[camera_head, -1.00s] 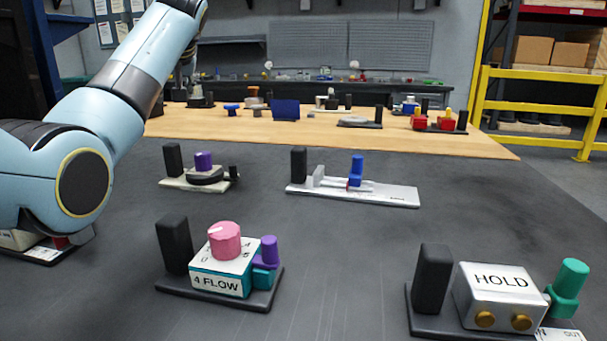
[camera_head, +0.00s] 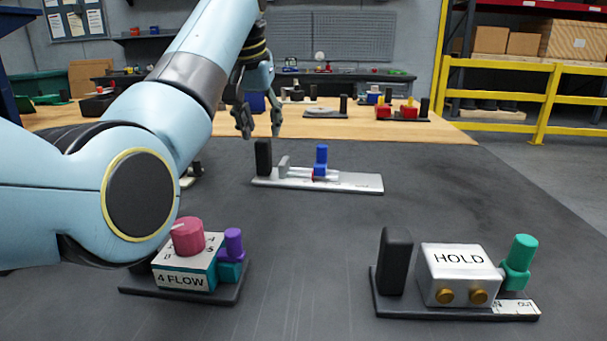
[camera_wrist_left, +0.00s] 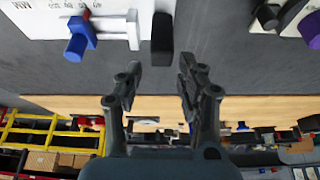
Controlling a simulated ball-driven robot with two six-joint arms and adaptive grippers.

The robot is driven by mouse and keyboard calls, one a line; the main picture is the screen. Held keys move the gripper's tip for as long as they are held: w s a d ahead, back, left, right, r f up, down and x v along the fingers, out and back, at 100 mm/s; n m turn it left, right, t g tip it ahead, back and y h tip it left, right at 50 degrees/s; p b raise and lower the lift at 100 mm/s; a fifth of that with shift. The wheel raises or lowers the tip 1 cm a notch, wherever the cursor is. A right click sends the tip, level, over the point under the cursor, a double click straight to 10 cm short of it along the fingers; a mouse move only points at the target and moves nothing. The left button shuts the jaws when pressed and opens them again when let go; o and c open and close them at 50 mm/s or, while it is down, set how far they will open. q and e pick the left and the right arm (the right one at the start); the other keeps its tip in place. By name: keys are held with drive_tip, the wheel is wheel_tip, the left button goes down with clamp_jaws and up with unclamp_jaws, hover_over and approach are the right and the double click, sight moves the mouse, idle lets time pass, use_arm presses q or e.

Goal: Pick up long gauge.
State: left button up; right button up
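The long gauge is a long pale plate (camera_head: 345,182) with a slider, a blue knob (camera_head: 321,160) and a black upright post (camera_head: 263,156) at its left end. It lies on the dark table in the middle of the head view. In the left wrist view its plate (camera_wrist_left: 35,18), blue knob (camera_wrist_left: 78,38) and black post (camera_wrist_left: 162,38) show at the top. My left gripper (camera_head: 260,130) is open and empty, its fingers pointing down just above and around the line of the post. In the left wrist view the fingertips (camera_wrist_left: 159,72) are apart, with the post just beyond them.
The 4 FLOW block (camera_head: 182,272) stands at front left, partly behind my left arm. The HOLD box (camera_head: 460,275) with a green knob (camera_head: 520,255) is at front right. A wooden table (camera_head: 420,132) with several devices lies behind. Dark table right of the gauge is clear.

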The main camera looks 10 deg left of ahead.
sight(263, 140)
use_arm(q)
drive_tip(key=x, duration=0.5)
drive_tip(key=shift+s+a+f, duration=0.1)
drive_tip(key=shift+s+a, duration=0.05)
drive_tip(key=shift+s, duration=0.15)
clamp_jaws()
